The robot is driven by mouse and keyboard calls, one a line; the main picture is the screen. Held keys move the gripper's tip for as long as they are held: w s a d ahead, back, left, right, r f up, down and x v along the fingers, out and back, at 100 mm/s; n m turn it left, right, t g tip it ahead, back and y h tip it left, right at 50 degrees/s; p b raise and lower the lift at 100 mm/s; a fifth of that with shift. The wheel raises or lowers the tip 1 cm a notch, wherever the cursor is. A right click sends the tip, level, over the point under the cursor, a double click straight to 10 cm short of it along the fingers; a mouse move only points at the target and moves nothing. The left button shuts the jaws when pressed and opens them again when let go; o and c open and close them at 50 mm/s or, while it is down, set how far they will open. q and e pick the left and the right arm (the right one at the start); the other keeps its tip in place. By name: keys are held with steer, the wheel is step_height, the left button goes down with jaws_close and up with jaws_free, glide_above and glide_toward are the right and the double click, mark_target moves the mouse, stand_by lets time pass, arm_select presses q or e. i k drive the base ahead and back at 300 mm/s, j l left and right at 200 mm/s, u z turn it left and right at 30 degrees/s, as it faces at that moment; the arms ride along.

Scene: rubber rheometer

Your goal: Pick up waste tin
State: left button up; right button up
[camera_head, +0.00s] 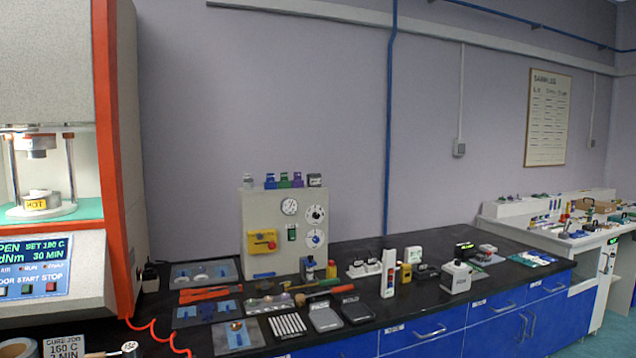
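I cannot pick out the waste tin for certain. A brown, rounded object (16,349) is cut off by the bottom left corner, beside a grey sign (66,346) reading "CURE JOB 160 C"; too little shows to say whether it is the tin. Neither of my grippers is in view.
The rheometer (102,150) with its orange edge and lit display (34,268) stands at the left. A black bench (375,250) over blue drawers (425,330) holds mats, tools, bottles and a grey gauge box (262,215). A red coiled cord (155,331) hangs in front.

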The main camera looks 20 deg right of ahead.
mark_target(313, 180)
steer(key=i+l+z, duration=0.1)
steer(key=l, duration=0.35)
steer(key=i+l+z, duration=0.1)
steer(key=i+l, duration=0.15)
steer(key=l, duration=0.2)
steer(key=i+l, duration=0.25)
steer(key=l, duration=0.2)
steer(key=i+l+z, duration=0.15)
steer(key=l, duration=0.3)
steer(key=i+l+z, duration=0.1)
steer(key=i+l, duration=0.15)
steer(key=l, duration=0.15)
